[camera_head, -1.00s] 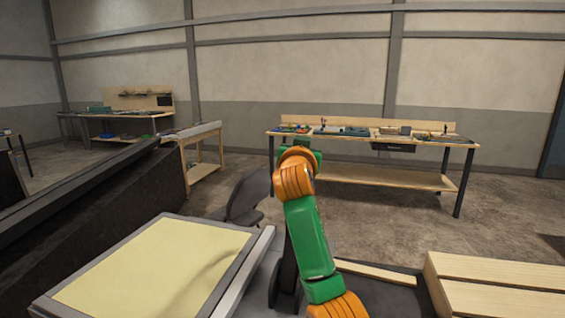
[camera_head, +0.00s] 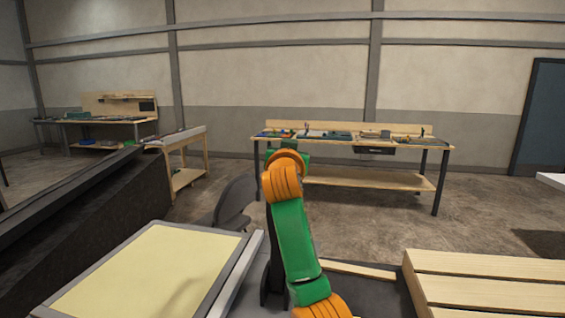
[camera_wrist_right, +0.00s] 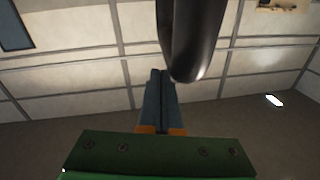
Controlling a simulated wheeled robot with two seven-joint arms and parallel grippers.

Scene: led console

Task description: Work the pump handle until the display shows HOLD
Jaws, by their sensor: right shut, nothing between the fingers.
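My right gripper (camera_wrist_right: 160,75) shows in the right wrist view with its two fingers together and nothing between them. A dark, smooth, rounded bar (camera_wrist_right: 190,45) hangs into that view from the top, close beside the fingertips. I cannot tell whether it is the pump handle or whether it touches the fingers. In the head view my green and orange arm reaches up the middle, and its gripper is not clearly visible. No display showing text can be made out in either view. My left gripper is not in view.
A cream panel in a grey frame (camera_head: 150,265) lies at the front left, and wooden slats (camera_head: 490,285) at the front right. A dark chair (camera_head: 232,200) stands behind the arm. A workbench (camera_head: 355,140) stands by the back wall. Open floor lies before it.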

